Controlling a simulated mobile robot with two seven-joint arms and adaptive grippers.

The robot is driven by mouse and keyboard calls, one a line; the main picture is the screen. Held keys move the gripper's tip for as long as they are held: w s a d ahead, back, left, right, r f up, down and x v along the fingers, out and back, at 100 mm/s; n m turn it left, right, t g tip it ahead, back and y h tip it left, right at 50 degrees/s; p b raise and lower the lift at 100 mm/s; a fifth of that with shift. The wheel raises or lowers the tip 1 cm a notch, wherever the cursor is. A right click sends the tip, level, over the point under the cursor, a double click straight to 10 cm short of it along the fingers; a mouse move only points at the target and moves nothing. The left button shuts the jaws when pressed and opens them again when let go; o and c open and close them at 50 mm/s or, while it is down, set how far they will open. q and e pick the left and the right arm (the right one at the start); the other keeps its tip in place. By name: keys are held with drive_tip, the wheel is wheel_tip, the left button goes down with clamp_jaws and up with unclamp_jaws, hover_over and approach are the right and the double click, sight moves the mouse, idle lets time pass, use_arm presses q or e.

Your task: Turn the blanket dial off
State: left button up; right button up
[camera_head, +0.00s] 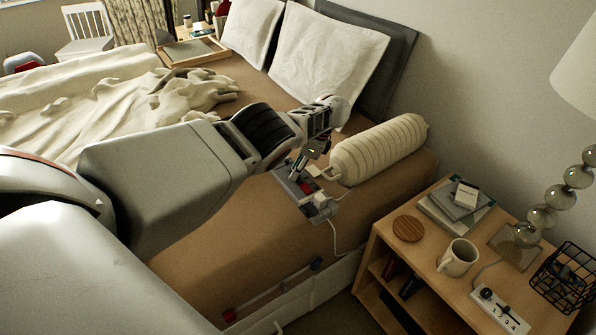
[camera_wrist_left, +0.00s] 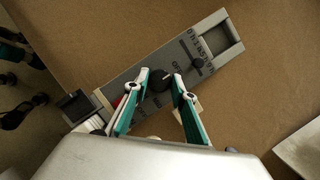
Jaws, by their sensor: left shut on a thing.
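A grey control panel (camera_head: 307,196) lies on the brown bed, near its side edge. In the left wrist view the panel (camera_wrist_left: 215,29) runs diagonally, with lettering too small to read surely. A dark round dial (camera_wrist_left: 160,79) with a light pointer line sits on it. My left gripper (camera_head: 305,168) reaches down to the panel in the head view. In the wrist view its two green-sided fingers (camera_wrist_left: 161,77) are on either side of the dial, shut on it. The head view hides the dial behind the fingers. My right gripper is not in view.
The nightstand (camera_head: 385,235) holds a mug (camera_head: 458,258) and a white numbered controller (camera_head: 500,309). A cable hangs from the panel.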

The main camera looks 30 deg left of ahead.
use_arm(q)
drive_tip(key=shift+s+f, duration=0.2)
drive_tip(key=o, duration=1.1)
drive_tip(key=shift+c, duration=0.2)
drive_tip(key=shift+w+r, duration=0.1)
drive_tip(key=shift+r, duration=0.1)
